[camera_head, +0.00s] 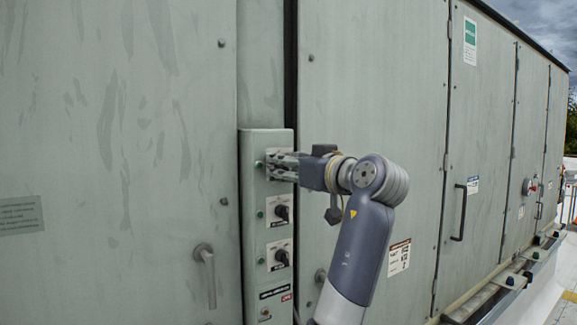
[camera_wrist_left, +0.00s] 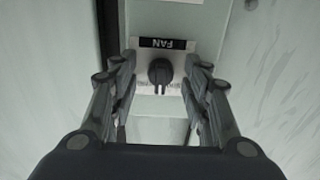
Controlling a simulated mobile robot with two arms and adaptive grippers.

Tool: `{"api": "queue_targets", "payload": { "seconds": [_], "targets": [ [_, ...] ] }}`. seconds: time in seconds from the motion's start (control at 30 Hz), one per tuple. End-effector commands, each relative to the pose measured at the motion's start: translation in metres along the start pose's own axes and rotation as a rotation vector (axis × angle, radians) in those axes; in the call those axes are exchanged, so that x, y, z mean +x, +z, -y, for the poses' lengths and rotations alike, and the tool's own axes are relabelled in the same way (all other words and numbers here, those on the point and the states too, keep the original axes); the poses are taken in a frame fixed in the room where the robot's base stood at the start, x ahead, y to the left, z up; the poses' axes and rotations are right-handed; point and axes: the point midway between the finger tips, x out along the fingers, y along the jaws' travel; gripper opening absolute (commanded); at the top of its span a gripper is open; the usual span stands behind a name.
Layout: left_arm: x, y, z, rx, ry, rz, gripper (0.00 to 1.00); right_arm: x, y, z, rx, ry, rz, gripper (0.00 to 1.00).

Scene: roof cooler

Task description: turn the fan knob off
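The fan knob (camera_wrist_left: 160,72) is a dark round knob on a light plate under a black FAN label (camera_wrist_left: 166,43), which appears upside down in the left wrist view. Its grip bar looks roughly vertical there. My left gripper (camera_wrist_left: 162,75) is open, with one finger on each side of the knob and a visible gap to it on both sides. In the head view, my left gripper (camera_head: 272,167) reaches leftward to the top plate of the grey control box (camera_head: 250,230), and its fingers hide the knob. My right gripper is not in view.
Two more dark knobs, a middle one (camera_head: 281,212) and a lower one (camera_head: 281,257), sit below on the same box. A door handle (camera_head: 207,275) is left of the box. Large grey cabinet panels (camera_head: 375,100) stand on both sides.

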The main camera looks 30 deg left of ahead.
Motion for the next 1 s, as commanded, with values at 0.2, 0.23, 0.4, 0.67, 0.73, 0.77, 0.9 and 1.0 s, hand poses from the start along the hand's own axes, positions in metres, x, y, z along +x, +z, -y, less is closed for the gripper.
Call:
{"api": "queue_targets", "payload": {
  "seconds": [0.2,0.23,0.4,0.67,0.73,0.77,0.9,1.0],
  "targets": [
    [-0.001,0.0,0.0,0.0,0.0,-0.001,0.43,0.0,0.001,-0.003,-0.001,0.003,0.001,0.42],
    [-0.002,0.0,0.0,-0.001,0.0,-0.001,0.43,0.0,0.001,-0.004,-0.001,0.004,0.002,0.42],
    [-0.02,0.0,-0.001,0.0,0.003,-0.001,0.43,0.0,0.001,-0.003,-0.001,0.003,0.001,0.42],
    [-0.076,0.0,-0.001,0.0,0.004,-0.001,0.43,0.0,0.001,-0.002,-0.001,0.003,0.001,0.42],
    [-0.089,0.0,-0.001,0.0,0.003,0.001,0.43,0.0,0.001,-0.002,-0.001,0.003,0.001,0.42],
    [-0.094,0.0,-0.001,-0.001,0.003,0.0,0.43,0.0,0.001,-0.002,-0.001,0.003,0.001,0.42],
    [-0.112,0.001,-0.001,0.0,0.001,0.001,0.43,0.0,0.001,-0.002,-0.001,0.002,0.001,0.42],
    [-0.118,0.001,-0.001,0.0,0.001,0.0,0.43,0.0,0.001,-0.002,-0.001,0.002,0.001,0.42]
  ]
}}
